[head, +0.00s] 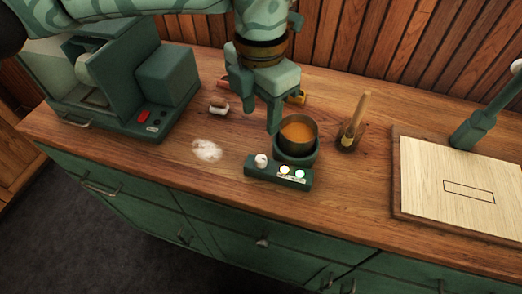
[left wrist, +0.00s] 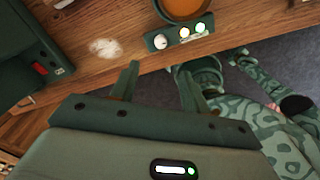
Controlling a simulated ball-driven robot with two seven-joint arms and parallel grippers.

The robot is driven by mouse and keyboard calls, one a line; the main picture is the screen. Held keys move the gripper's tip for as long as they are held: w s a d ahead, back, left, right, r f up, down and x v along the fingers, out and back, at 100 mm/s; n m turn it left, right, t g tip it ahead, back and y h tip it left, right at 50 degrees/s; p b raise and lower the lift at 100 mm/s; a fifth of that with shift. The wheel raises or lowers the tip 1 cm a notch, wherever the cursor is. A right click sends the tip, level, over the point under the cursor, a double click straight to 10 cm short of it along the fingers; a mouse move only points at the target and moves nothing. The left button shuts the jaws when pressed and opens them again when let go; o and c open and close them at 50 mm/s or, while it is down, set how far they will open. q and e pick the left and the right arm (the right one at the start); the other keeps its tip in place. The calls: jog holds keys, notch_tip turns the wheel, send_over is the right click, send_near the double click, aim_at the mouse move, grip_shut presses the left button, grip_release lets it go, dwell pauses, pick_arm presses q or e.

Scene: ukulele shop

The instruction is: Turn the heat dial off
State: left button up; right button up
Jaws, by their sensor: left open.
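The heat dial (head: 261,160) is a round white knob on the left end of a small green control box (head: 279,175). Two lit round lights sit to its right. The box is at the front of a green warmer holding a pot (head: 297,134) of orange-brown liquid. My left gripper (head: 254,114) is open and empty above the counter, behind the dial and left of the pot, not touching the dial. In the left wrist view the dial (left wrist: 160,41) shows beyond the two spread fingers (left wrist: 159,82). My right gripper is not in view.
A green machine (head: 135,85) with a red button stands at the left. White powder (head: 206,150) lies left of the dial. A brush (head: 354,120) stands right of the pot. A pale board (head: 460,185) is at the right. The wooden counter's front edge is close to the box.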

aim_at(261, 158)
pick_arm(q)
notch_tip(261, 158, down, 13)
jog(key=shift+r+b, duration=0.15)
jog(key=shift+b, duration=0.9)
jog(key=c, duration=1)
